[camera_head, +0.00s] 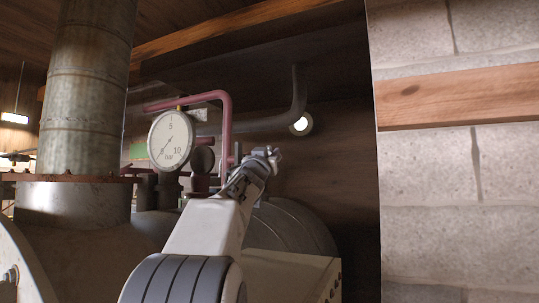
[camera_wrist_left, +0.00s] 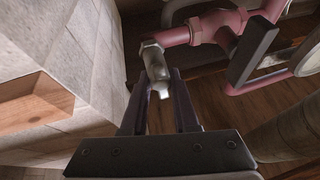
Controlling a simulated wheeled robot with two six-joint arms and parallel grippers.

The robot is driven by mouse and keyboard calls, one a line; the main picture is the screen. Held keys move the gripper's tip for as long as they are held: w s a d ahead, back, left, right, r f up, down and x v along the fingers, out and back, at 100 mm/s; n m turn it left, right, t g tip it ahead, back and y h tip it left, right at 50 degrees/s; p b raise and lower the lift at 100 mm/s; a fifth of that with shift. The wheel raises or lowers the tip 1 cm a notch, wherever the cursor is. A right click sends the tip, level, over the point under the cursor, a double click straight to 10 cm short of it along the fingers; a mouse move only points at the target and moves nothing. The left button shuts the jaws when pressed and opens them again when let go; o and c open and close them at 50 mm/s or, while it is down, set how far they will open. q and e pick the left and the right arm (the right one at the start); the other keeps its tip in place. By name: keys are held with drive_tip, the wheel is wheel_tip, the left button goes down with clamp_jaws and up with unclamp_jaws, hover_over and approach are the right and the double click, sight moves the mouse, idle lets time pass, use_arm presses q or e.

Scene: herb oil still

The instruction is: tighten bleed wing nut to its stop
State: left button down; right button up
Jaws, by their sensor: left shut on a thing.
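The bleed wing nut (camera_wrist_left: 158,86) is a small pale metal piece at the end of a grey fitting on the red pipe in the left wrist view. My left gripper (camera_wrist_left: 162,76) has its two dark fingers on either side of it and is shut on it. In the head view, my left gripper (camera_head: 264,160) reaches up beside the red pipe; the nut is too small there to tell apart from the gripper. How far the nut is turned cannot be told. My right gripper is in neither view.
A round pressure gauge (camera_head: 171,138) stands left of the gripper. The red pipe (camera_head: 227,122) bends down close beside it. A rusty column (camera_head: 88,100) rises at left, and a block wall (camera_head: 450,160) fills the right. A dark flat handle (camera_wrist_left: 252,50) lies near the pipe.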

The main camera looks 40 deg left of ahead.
use_arm(q)
drive_tip(key=c, duration=0.7)
unclamp_jaws()
drive_tip(key=shift+s, duration=0.1)
drive_tip(key=b+v, duration=0.5)
drive_tip(key=v, duration=0.5)
drive_tip(key=shift+s, duration=0.15)
drive_tip(key=shift+f, duration=0.15)
